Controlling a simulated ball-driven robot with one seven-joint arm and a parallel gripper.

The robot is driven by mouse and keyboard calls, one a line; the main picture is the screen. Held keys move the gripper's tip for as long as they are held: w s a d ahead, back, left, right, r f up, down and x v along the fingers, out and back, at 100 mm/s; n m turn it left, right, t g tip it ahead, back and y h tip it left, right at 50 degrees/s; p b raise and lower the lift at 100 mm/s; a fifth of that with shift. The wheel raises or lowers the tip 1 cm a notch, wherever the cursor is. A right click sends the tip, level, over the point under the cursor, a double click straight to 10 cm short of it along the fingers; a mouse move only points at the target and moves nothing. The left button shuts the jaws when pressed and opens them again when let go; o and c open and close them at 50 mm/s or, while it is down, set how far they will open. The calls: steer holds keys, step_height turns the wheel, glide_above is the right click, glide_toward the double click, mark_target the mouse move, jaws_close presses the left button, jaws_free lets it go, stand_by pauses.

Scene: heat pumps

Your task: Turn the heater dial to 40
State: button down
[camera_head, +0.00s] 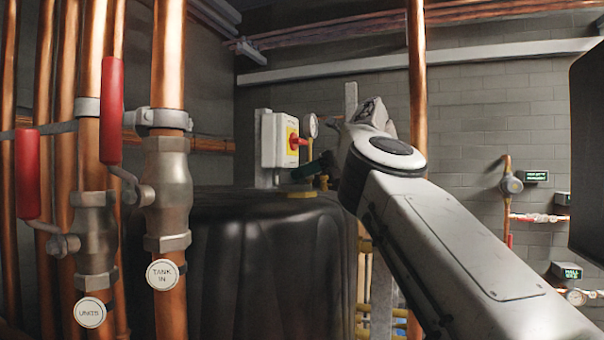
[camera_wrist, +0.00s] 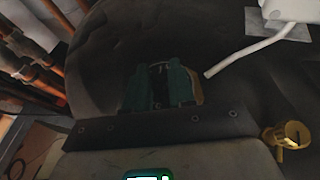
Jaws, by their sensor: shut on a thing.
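My gripper (camera_head: 313,167) is low over the top of the black-wrapped tank (camera_head: 265,240), in front of the white switch box. In the wrist view its two green fingers (camera_wrist: 161,84) are close together, shut on a small dark part that looks like the heater dial. The fingers hide most of it, and no numbers or pointer on it can be read. A tan-yellow edge (camera_wrist: 197,84) shows just beside the right finger. A brass fitting (camera_head: 301,193) sits on the tank top below my gripper in the head view.
Copper pipes with red-handled valves (camera_head: 112,110) fill the left. A white bent pipe (camera_wrist: 262,45) and a brass fitting (camera_wrist: 287,137) lie right of the fingers.

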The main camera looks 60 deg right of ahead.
steer(key=shift+n+g, duration=0.3)
stand_by(0.4)
steer(key=c, duration=0.9)
jaws_free()
steer(key=shift+c, duration=0.2)
steer(key=shift+m+t, duration=0.4)
steer(key=shift+m, duration=0.1)
